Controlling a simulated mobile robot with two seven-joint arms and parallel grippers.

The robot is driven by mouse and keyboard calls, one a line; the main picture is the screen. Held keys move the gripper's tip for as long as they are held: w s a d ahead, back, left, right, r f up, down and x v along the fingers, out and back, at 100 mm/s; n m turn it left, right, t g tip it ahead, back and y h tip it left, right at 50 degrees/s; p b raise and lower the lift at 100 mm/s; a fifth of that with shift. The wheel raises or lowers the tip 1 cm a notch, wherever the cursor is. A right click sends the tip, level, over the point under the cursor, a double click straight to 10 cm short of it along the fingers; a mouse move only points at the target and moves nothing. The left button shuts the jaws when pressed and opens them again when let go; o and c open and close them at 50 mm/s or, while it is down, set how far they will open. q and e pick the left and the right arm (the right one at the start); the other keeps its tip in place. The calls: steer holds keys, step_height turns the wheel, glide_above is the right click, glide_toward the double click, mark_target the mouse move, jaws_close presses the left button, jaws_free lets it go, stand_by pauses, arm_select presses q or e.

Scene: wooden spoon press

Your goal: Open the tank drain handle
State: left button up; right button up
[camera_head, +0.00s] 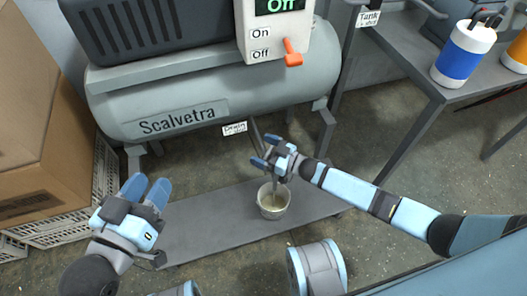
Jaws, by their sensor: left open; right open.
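The grey compressor tank (200,100) lies across the upper middle, marked "Scalvetra". A small "Drain" label (235,128) hangs at its underside. A dark, slim drain handle (256,130) slants down from the tank just right of this label. My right gripper (264,151) is open at the handle's lower end, with its blue fingertips close around or beside it. I cannot tell whether they touch it. My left gripper (146,190) is open and empty at the lower left, well away from the handle.
A pale bucket (264,210) stands on the low grey platform (200,222), below my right gripper. An orange switch lever (292,52) sits on the panel, whose display reads "Off". Cardboard boxes (40,120) stand at the left. A grey table (415,70) with canisters stands at the right.

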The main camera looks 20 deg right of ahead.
steer(key=c, duration=0.9)
steer(key=shift+c, duration=0.2)
